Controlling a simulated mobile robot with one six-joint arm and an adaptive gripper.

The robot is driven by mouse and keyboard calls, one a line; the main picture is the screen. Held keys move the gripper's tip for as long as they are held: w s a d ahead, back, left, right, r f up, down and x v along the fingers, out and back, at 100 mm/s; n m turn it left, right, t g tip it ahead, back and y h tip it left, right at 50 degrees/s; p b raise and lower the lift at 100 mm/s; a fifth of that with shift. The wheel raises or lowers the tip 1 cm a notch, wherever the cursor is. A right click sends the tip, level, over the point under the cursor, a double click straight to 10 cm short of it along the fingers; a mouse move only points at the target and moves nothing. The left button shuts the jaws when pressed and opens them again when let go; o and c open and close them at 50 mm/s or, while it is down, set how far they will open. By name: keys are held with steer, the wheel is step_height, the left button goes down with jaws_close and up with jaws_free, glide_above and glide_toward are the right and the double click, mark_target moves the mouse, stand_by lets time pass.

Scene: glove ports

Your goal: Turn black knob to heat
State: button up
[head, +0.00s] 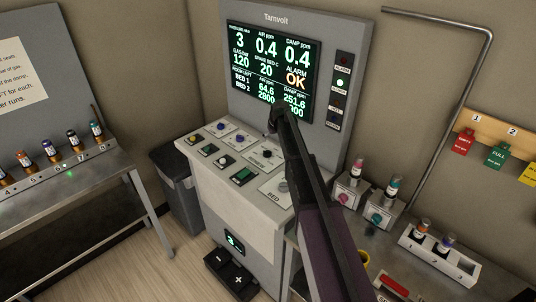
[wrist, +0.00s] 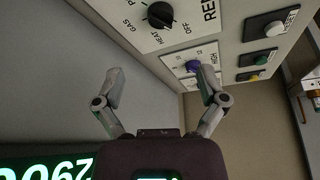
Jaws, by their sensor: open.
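The black knob (wrist: 160,14) is at the top of the wrist view, on a white plate with the printed words GAS, HEAT and OFF. Its pointer direction is hard to read. In the head view a small black knob (head: 267,153) shows on the sloping console panel, left of my arm. My gripper (wrist: 160,72) is open and empty, its two fingers spread in the wrist view. The knob is beyond the fingertips and apart from them. In the head view the gripper is mostly hidden by my arm, in front of the screen's lower edge.
A blue knob (wrist: 193,66) marked HIGH is near the right fingertip in the wrist view. White (wrist: 275,28), yellow (wrist: 261,60) and green buttons line the panel beside it. The console screen (head: 270,62) stands behind the panel. A bench with bottles is at right.

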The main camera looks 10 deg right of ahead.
mark_target(268, 152)
steer(key=shift+b+x, duration=5.55)
steer(key=shift+x, duration=0.7)
steer(key=c, duration=1.2)
